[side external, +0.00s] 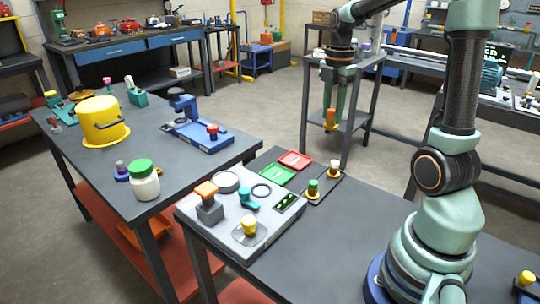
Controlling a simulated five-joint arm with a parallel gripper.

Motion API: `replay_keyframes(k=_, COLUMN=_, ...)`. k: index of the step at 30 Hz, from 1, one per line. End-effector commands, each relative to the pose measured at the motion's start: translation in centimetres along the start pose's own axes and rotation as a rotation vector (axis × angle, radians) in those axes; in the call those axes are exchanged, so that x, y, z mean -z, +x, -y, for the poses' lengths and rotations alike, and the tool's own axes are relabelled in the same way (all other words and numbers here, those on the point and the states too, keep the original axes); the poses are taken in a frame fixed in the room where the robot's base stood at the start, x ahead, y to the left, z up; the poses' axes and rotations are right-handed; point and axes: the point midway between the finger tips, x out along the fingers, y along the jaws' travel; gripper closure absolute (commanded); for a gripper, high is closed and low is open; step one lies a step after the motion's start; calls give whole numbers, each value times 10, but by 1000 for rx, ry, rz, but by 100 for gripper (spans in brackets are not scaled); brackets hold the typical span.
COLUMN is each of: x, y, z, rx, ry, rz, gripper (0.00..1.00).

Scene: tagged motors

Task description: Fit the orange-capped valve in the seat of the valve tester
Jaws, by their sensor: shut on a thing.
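My gripper (330,104) hangs high, pointing down, and is shut on the orange-capped valve (330,118). The valve hangs roughly upright in the air, beyond the far edge of the bench in the picture; its upper part is hidden by the fingers. The valve tester (222,229) is a light grey box on the near bench, lower left of the gripper. Its top carries an orange-topped grey block, a pale ring, a teal lever, a dark ring, a small dark panel and a yellow knob on a plate. I cannot tell which part is the seat.
A dark rack behind the tester holds a green-capped valve (313,188) and a cream-capped valve (334,168). Green (277,176) and red (295,160) trays lie beside it. A yellow-topped piece (526,279) stands far right. The left table holds a yellow pot (103,122) and a jar (145,184).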

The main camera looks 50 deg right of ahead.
Motion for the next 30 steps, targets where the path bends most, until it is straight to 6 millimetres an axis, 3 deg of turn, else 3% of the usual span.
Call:
replay_keyframes(k=5, x=18, y=5, z=-14, rx=2, ry=-64, rz=-1, gripper=100)
replay_keyframes(k=12, x=86, y=53, z=-52, rx=6, ry=-278, rz=-1, gripper=100)
replay_keyframes(k=18, x=143, y=90, z=-68, rx=4, ry=-437, rz=-1, gripper=100)
replay_keyframes(k=21, x=161, y=102, z=-70, rx=2, ry=-486, rz=0, gripper=100)
replay_keyframes(k=30, x=176, y=119, z=-72, rx=-1, ry=-525, rz=0, gripper=100)
